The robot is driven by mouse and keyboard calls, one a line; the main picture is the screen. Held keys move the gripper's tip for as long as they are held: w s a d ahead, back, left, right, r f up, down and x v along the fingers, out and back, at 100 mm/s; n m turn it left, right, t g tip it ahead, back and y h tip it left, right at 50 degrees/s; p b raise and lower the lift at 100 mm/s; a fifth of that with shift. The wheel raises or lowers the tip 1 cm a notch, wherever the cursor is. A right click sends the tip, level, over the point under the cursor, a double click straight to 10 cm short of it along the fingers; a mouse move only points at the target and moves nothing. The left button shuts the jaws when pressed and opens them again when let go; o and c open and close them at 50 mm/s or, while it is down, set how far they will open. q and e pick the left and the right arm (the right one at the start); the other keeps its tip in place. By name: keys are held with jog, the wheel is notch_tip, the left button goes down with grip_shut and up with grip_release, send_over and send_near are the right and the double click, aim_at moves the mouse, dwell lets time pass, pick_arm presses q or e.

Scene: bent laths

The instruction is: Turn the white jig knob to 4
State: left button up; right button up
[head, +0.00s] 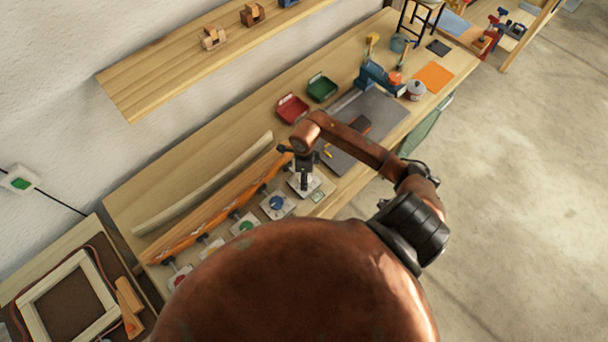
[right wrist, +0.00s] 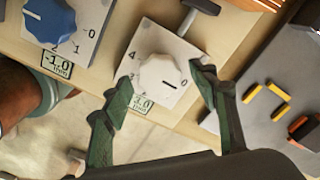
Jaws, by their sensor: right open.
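The white jig knob (right wrist: 160,78) sits on a pale square plate with printed digits. The dark line on the knob points toward the lower right in the right wrist view, away from the 4 at the upper left. A small display (right wrist: 141,104) below the plate appears to read 3.0. My right gripper (right wrist: 163,82) is open, its green fingers on either side of the knob; I cannot tell whether they touch it. In the head view my right gripper (head: 304,180) comes down over the plate and hides most of the knob. My left gripper is not in view.
A blue knob (right wrist: 50,20) stands left of the white one, with its own display. A green knob (head: 246,226) and others follow along the bench edge. An orange-brown lath (head: 215,212) lies behind them. A grey mat (head: 375,112) lies to the right.

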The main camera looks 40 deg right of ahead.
jog(key=shift+f, duration=0.1)
jog(key=c, duration=1.2)
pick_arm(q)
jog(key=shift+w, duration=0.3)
pick_arm(e)
jog(key=shift+o, duration=0.2)
